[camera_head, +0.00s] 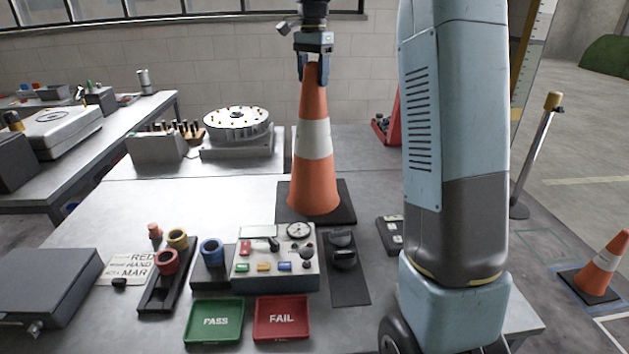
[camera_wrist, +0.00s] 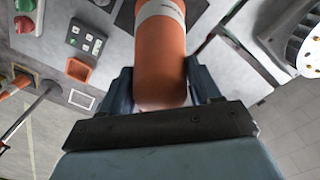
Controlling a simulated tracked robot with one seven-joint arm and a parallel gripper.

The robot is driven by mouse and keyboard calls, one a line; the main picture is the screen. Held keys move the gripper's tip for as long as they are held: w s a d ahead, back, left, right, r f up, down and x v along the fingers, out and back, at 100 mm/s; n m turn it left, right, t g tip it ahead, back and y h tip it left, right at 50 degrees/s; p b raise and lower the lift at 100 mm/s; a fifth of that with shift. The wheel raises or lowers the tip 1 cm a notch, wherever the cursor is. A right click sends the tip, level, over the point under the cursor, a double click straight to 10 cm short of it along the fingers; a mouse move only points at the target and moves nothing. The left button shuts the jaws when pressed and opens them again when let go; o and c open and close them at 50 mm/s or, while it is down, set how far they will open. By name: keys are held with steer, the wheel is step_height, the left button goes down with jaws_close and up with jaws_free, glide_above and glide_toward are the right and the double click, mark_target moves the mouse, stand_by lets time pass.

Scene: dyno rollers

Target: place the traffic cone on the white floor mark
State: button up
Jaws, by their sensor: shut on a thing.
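An orange traffic cone (camera_head: 313,178) with a white band and a dark square base stands upright over the workbench. My gripper (camera_head: 314,68) is shut on its tip from above. I cannot tell whether the base touches the bench. In the wrist view the cone (camera_wrist: 161,55) runs between the two fingers of my gripper (camera_wrist: 160,92), and its base is mostly out of frame. A white-outlined mark (camera_head: 612,317) lies on the floor at the lower right, partly cut off. A white rectangle outline in the wrist view (camera_wrist: 82,99) may be the same mark.
A second cone (camera_head: 603,266) stands on the floor at right, near the white outline. A slanted post (camera_head: 537,150) stands behind it. The workbench holds a control box (camera_head: 272,268), a green PASS tray (camera_head: 214,321), a red FAIL tray (camera_head: 283,317) and a round turntable (camera_head: 238,124).

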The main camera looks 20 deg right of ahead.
jaws_close()
steer(key=shift+r, duration=0.15)
stand_by(0.4)
